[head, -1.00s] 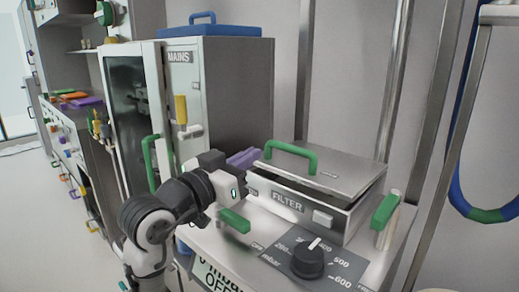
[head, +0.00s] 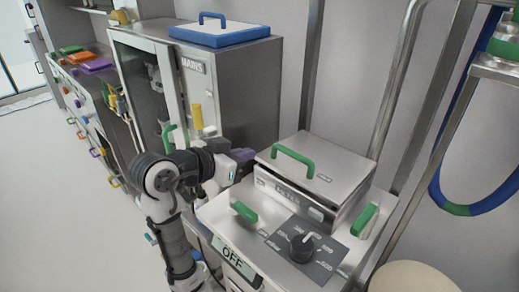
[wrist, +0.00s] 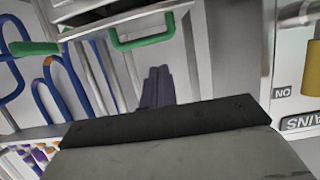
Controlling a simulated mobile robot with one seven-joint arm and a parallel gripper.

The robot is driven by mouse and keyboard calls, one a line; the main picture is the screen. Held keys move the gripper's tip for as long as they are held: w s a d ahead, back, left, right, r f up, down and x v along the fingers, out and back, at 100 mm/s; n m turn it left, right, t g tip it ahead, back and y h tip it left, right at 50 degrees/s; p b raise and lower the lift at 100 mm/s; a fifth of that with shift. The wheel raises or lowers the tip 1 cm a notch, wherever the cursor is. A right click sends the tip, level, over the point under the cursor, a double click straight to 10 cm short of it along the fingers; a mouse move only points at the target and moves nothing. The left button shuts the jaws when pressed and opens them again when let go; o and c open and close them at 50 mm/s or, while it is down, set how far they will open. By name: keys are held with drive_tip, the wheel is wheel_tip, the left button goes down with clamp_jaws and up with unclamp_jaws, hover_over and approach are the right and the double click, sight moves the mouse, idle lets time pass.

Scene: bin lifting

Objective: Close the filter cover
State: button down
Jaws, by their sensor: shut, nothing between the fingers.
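The filter box (head: 290,193) is a metal case on the bench. In the wrist view, which is upside down, a green handle (wrist: 145,40) that looks like the cover's hangs from a metal surface at the top. My gripper (head: 244,155) has purple fingers, shut and empty, beside the cover's left edge and apart from its handle. The fingers (wrist: 157,86) also show in the wrist view. My wrist partly hides the area left of the box.
The MAINS cabinet (head: 245,85) stands left behind the gripper, with a blue-rimmed lid (head: 220,35) on top. Green bench handles (head: 244,212) and (head: 364,219) and a black dial (head: 302,248) are at the front. Metal posts and a blue hose (head: 470,209) stand at right.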

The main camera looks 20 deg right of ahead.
drive_tip(key=w+d+f+p, duration=0.3)
drive_tip(key=w+d+f, duration=0.1)
drive_tip(key=d+f, duration=0.3)
drive_tip(key=shift+w+d, duration=0.15)
drive_tip(key=shift+d, duration=0.05)
drive_tip(key=shift+f, duration=0.1)
drive_tip(key=shift+a+f+b, duration=0.2)
drive_tip(key=shift+f+b, duration=0.9)
drive_tip(key=shift+f, duration=0.45)
